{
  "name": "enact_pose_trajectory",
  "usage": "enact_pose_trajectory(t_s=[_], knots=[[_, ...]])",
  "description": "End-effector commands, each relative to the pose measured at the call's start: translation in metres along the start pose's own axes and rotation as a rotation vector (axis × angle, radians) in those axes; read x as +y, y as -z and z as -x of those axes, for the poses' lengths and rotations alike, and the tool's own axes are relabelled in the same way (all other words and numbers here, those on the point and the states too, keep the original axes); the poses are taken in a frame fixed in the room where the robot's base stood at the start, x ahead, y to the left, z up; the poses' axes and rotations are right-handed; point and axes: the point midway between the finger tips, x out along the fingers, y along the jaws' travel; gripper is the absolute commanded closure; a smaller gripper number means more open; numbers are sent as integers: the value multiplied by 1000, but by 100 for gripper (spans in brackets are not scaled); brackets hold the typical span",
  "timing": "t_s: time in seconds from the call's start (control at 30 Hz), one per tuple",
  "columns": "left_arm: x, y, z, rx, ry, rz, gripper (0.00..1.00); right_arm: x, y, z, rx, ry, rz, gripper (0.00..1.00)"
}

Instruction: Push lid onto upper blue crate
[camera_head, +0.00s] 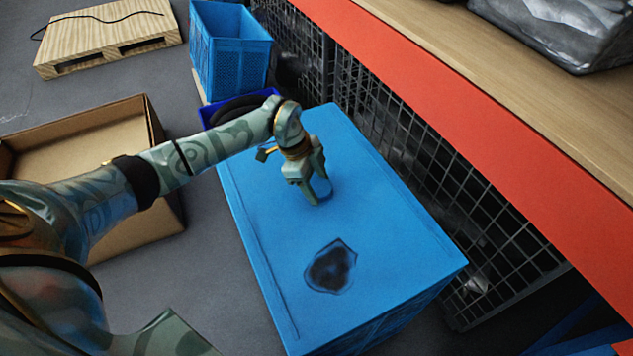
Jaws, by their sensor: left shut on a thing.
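A flat blue lid (370,215) covers the top of the big blue crate (395,328) in the middle of the view. The lid looks level. The seam between lid and crate is hard to make out, so I cannot tell how fully it is seated. My left gripper (319,197) points down at the lid's upper middle, its fingers shut on a part of the lid beside a small darker blue patch. A dark, irregular patch (331,267) marks the lid nearer to me. My right gripper is not in view.
An open cardboard box (165,200) stands left of the crate, under my left arm. Behind are an open blue crate (232,60), a dark-blue bin (206,112) and a pallet (105,32). Wire mesh (440,165) and an orange-edged shelf (480,105) border the right.

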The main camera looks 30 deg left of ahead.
Motion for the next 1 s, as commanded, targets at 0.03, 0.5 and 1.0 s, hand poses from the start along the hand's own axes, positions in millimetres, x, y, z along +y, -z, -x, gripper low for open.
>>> enact_pose_trajectory(t_s=[0.03,0.5,1.0], knots=[[0,0,-2,0,0,-1,95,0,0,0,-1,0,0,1],[0,0,-2,0,0,-1,19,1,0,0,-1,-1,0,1],[1,-1,-2,-2,-1,0,0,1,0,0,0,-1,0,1]])
